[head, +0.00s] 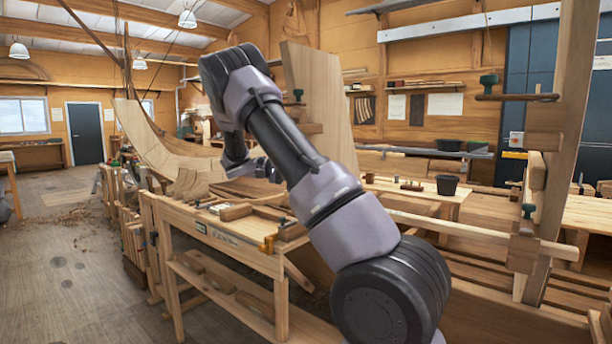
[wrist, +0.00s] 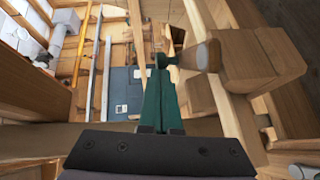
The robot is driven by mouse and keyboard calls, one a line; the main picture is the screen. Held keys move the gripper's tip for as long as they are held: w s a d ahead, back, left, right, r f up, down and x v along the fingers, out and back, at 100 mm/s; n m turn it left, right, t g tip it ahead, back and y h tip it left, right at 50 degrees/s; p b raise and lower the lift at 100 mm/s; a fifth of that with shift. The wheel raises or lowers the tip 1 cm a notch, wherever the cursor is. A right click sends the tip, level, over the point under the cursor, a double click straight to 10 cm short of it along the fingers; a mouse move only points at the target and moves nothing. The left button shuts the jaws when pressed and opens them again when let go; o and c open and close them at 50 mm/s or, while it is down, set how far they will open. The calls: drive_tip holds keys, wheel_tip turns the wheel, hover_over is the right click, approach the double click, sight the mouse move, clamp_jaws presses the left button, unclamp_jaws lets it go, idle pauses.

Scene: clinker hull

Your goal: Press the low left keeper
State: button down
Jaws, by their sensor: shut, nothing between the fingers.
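In the wrist view my gripper (wrist: 159,74) is shut and empty, its two dark green fingers together. A green knob (wrist: 165,60) on a short wooden rod (wrist: 206,55) is just beyond the fingertips, and the rod joins a wooden block (wrist: 262,62). I cannot tell whether the fingertips touch the knob, nor whether this is the low left keeper. In the head view a green knob (head: 298,94) shows by the left upright board (head: 326,95). Others show on the right post, one high (head: 488,82) and one low (head: 528,210). My arm hides the lower left area and my gripper there.
A wooden workbench (head: 226,236) with tools on it stands in front of the hull. A dark pot (head: 447,184) stands on a bench behind. A long wooden rail (head: 470,231) crosses to the right post (head: 560,130). Open floor (head: 60,255) is at left.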

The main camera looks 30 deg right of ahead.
drive_tip(key=shift+s+d+m+g+y, duration=0.1)
drive_tip(key=shift+s+m+g+y, duration=0.3)
drive_tip(key=shift+m+g+y, duration=0.45)
drive_tip(key=shift+s+h, duration=0.2)
drive_tip(key=shift+h, duration=0.05)
drive_tip(key=shift+s+m+g, duration=0.25)
drive_tip(key=shift+s+g, duration=0.05)
drive_tip(key=shift+g, duration=0.15)
drive_tip(key=shift+m+g+y, duration=0.4)
drive_tip(key=shift+m+y, duration=0.1)
drive_tip(key=shift+y, duration=0.2)
drive_tip(key=shift+s+a, duration=0.15)
drive_tip(key=shift+s, duration=0.5)
drive_tip(key=shift+s+a, duration=0.15)
drive_tip(key=shift+s, duration=0.45)
drive_tip(key=shift+s+a, duration=0.1)
drive_tip(key=shift+s, duration=0.05)
